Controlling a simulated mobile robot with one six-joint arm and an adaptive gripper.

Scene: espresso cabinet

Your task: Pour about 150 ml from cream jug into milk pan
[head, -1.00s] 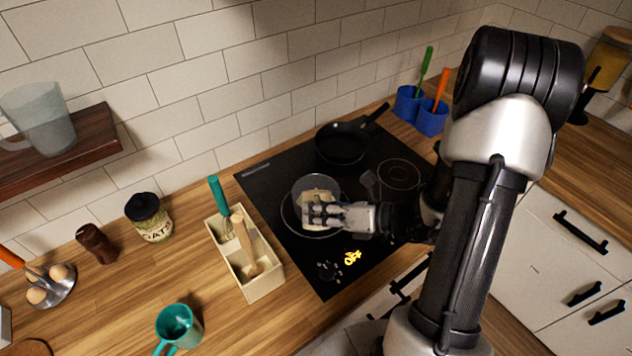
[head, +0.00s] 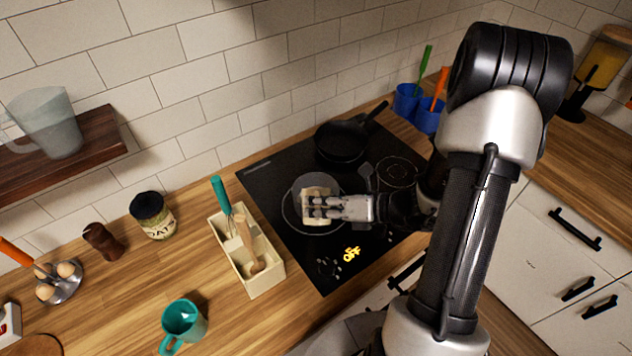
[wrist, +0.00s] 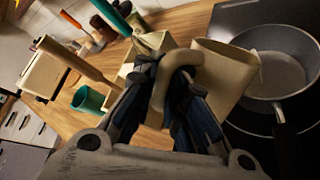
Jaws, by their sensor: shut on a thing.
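My gripper (wrist: 172,100) is shut on the handle of the cream jug (wrist: 228,72), which shows its pale outer side in the wrist view. In the head view the jug (head: 317,207) is held above the cooktop, in front of the milk pan. The milk pan (wrist: 278,55) is grey with a dark handle and sits on the cooktop right beside the jug in the wrist view. In the head view the pan (head: 306,184) is partly hidden by the jug and my gripper.
A black frying pan (head: 341,141) stands at the back of the cooktop (head: 275,172). A cream utensil box (head: 262,281) stands left of the cooktop. A teal mug (head: 184,322) and an oats jar (head: 152,216) are farther left. Blue cups (head: 408,102) stand at the back right.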

